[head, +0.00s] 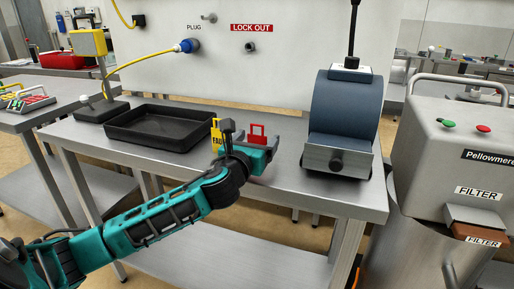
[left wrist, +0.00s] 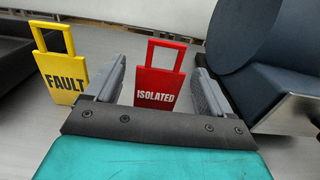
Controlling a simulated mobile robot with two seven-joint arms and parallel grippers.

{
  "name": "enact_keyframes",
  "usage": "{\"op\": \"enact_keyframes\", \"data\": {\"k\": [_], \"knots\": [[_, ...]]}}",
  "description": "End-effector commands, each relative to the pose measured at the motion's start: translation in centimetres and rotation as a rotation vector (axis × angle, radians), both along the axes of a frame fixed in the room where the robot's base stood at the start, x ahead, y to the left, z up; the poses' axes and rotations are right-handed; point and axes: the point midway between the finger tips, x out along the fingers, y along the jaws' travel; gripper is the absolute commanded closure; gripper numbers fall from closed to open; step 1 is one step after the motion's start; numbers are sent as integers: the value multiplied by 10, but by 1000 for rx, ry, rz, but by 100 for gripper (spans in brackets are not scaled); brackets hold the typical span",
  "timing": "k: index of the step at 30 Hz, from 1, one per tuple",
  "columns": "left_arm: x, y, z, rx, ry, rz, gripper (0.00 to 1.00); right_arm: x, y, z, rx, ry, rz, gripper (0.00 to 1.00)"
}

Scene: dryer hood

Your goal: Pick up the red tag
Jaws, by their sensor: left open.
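The red tag (head: 257,132) stands on the metal bench, with an open loop handle on top. In the left wrist view the red tag (left wrist: 158,84) reads ISOLATED and shows upright between the two fingers. My left gripper (head: 250,142) is open, with a finger on each side of the tag in the picture and a visible gap to each. The left gripper's fingers (left wrist: 158,74) hold nothing. I cannot tell how deep the tag sits between them. In the head view the gripper hides the tag's lower part. My right gripper is not in view.
A yellow FAULT tag (left wrist: 63,68) stands close to the left finger; it also shows in the head view (head: 216,136). A black tray (head: 157,127) lies to the left. A blue-grey drum unit (head: 343,110) stands right. Bench front is clear.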

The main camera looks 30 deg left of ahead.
Motion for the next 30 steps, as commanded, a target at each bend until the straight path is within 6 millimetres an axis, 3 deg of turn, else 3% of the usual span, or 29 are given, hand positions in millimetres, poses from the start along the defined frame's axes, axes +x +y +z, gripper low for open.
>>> {"op": "enact_keyframes", "data": {"k": [6, 14, 30], "knots": [[23, 6, 0, 0, 0, 1, 17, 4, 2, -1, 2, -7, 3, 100], [25, 6, 0, 1, 1, 0, 17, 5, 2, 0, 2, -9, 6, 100], [25, 6, 0, 1, 1, 0, 68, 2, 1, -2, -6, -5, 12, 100]]}}
